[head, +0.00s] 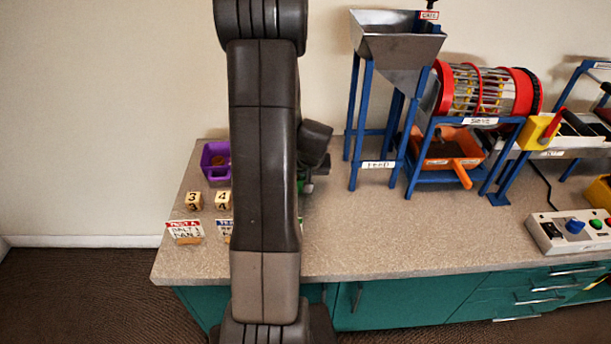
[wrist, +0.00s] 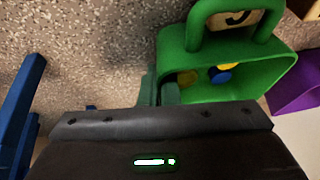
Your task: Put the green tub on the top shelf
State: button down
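The green tub (wrist: 226,58) stands on the speckled worktop in the wrist view, with its loop handle toward the top of the picture. Yellow and blue pieces lie inside it. In the head view my arm hides nearly all of it; only a small green patch (head: 301,186) shows. My gripper (wrist: 159,91) is low at the tub's left side in the wrist view. Its pale fingertips are at the tub's left wall, one seeming outside and one inside. I cannot tell if they touch or grip the wall. No top shelf is recognisable in either view.
A purple tub (head: 215,162) stands at the back left, near numbered wooden blocks (head: 193,201) and labelled cards (head: 184,230). A blue-legged hopper (head: 397,48) and a drum machine (head: 483,90) stand right of my arm. The worktop's front middle is clear.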

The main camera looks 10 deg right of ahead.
jog(key=c, duration=1.7)
grip_release()
jog(key=shift+r, duration=0.1)
